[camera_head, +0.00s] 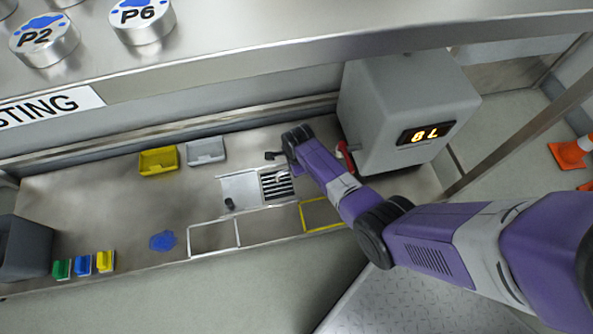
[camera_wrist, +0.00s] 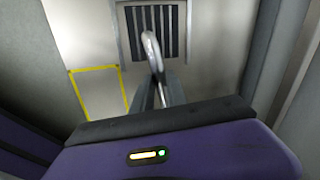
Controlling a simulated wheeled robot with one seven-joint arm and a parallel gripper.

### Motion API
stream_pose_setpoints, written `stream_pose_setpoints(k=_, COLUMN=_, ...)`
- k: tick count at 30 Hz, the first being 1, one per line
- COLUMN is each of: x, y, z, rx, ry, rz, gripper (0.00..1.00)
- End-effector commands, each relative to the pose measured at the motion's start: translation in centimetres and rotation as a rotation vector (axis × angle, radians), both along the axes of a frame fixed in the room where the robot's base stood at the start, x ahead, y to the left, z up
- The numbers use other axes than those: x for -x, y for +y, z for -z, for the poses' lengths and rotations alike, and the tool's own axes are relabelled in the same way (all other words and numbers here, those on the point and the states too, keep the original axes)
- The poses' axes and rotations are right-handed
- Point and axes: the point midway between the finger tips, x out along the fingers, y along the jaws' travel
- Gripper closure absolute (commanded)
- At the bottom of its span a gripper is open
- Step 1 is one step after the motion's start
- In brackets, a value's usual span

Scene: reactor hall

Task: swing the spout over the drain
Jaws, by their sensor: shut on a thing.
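The spout (camera_wrist: 153,50) is a thin, curved silver pipe in the wrist view. It rises from between the fingers of my gripper (camera_wrist: 160,92), which is shut on it. Its bent end appears in front of the lower part of the drain (camera_wrist: 167,20), a dark slatted grille. In the head view the drain (camera_head: 279,186) is set in a pale metal plate on the counter. My gripper (camera_head: 276,156) is just above the drain there, and the spout is mostly hidden by my wrist.
A grey machine (camera_head: 385,110) with a lit display stands right of my wrist, a red part (camera_head: 345,155) at its side. A yellow tray (camera_head: 158,161) and grey tray (camera_head: 206,150) lie left. Yellow (camera_head: 320,216) and white outlines mark the front counter. A blue patch (camera_head: 162,241) lies left.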

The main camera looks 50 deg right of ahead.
Motion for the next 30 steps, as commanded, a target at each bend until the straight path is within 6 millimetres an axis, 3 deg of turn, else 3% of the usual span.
stream_pose_setpoints(k=9, x=-1.03, y=-0.51, z=0.02, rx=0.001, ry=-0.001, rz=0.115, gripper=1.00)
stream_pose_setpoints(k=25, x=-1.06, y=-0.69, z=0.03, rx=0.001, ry=0.001, rz=0.137, gripper=1.00)
stream_pose_setpoints(k=26, x=-1.06, y=-0.69, z=0.03, rx=0.001, ry=0.001, rz=0.137, gripper=0.76)
stream_pose_setpoints(k=28, x=-1.06, y=-0.68, z=0.03, rx=0.001, ry=0.002, rz=0.136, gripper=0.63)
stream_pose_setpoints(k=30, x=-1.07, y=-0.66, z=0.03, rx=0.001, ry=0.002, rz=0.136, gripper=0.60)
